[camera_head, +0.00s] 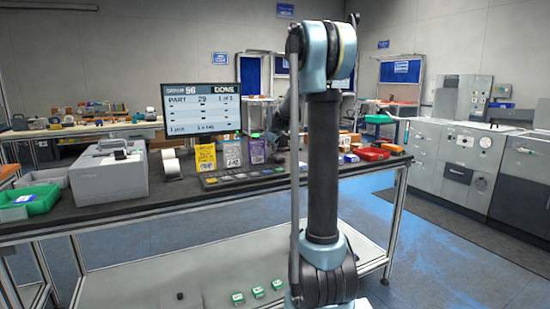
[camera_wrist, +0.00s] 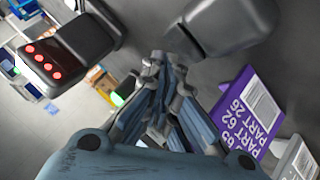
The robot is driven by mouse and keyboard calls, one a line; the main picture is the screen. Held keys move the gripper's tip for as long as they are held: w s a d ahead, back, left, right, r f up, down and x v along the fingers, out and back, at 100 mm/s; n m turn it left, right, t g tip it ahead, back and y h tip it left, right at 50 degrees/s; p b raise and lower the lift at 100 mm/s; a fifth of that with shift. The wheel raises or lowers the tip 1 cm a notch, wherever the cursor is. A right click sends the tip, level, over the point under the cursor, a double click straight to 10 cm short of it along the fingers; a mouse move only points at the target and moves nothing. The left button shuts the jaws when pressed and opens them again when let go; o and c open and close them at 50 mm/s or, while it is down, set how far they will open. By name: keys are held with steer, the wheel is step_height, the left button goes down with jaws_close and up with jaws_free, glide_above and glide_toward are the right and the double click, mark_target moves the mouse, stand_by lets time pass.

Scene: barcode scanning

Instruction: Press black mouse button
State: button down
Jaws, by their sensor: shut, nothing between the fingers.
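In the wrist view a smooth dark rounded object (camera_wrist: 232,24) with a seam at its left end lies at the top; it looks like the black mouse. My gripper (camera_wrist: 160,65) is shut and empty, its blue-grey fingers together. In the picture its tips are just below and left of the dark object; I cannot tell whether they touch it. In the head view my arm stands in front of the workbench and hides part of it; I cannot make out the mouse or the fingertips there.
A black device with red lights (camera_wrist: 65,52) is at the upper left of the wrist view. A purple card (camera_wrist: 240,112) stands at the right. The bench also holds a monitor (camera_head: 202,110) reading "DONE", a grey printer-like box (camera_head: 108,180) and a red tray (camera_head: 371,153).

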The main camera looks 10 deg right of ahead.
steer(key=shift+s+f, duration=0.1)
steer(key=shift+f, duration=0.05)
stand_by(0.4)
steer(key=shift+f, duration=0.25)
steer(key=shift+f, duration=0.35)
stand_by(0.9)
steer(key=shift+r, duration=0.15)
stand_by(0.3)
steer(key=shift+r, duration=0.65)
steer(key=shift+r, duration=0.1)
steer(key=shift+r, duration=2.4)
steer(key=shift+s, duration=0.1)
